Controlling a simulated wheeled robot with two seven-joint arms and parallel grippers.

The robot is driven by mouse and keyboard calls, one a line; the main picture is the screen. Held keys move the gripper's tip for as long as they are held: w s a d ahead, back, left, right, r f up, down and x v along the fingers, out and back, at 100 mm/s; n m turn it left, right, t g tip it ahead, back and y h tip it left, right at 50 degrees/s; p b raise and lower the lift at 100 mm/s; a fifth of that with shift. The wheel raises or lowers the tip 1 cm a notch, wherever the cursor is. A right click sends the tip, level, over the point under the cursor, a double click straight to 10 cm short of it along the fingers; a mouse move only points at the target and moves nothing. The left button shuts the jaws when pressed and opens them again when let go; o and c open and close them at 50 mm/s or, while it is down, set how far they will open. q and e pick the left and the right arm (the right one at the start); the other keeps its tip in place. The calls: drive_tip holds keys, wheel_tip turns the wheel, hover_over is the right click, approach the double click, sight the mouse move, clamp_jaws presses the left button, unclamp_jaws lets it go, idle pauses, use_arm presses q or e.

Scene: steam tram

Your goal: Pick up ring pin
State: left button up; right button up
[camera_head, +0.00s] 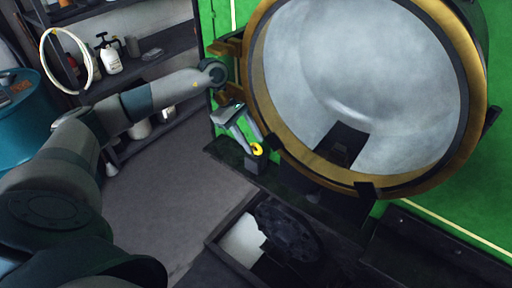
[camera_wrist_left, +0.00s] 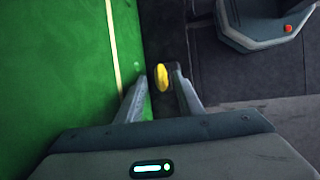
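The ring pin (camera_head: 257,149) shows a yellow ring and stands on a small dark block on the ledge below the round boiler door. It also shows as a yellow shape in the left wrist view (camera_wrist_left: 161,77). My left gripper (camera_head: 256,144) reaches down to it from above. Its two fingers are spread, and in the left wrist view the ring appears between the fingertips (camera_wrist_left: 160,80), nearer the right one. I cannot tell whether a finger touches it. The pin's lower part is hidden. My right gripper is not in view.
The large round boiler door (camera_head: 350,80) with its brass rim is close right of my left gripper. The green tram body (camera_wrist_left: 60,70) rises beside it. The dark ledge (camera_head: 225,153) runs underneath. Shelves (camera_head: 160,45) with bottles stand at the back left. The grey floor (camera_head: 165,190) is clear.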

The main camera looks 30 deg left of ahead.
use_arm(q)
drive_tip(key=shift+d+f, duration=0.1)
drive_tip(key=shift+f, duration=0.1)
idle(0.3)
clamp_jaws()
drive_tip(key=shift+r, duration=0.1)
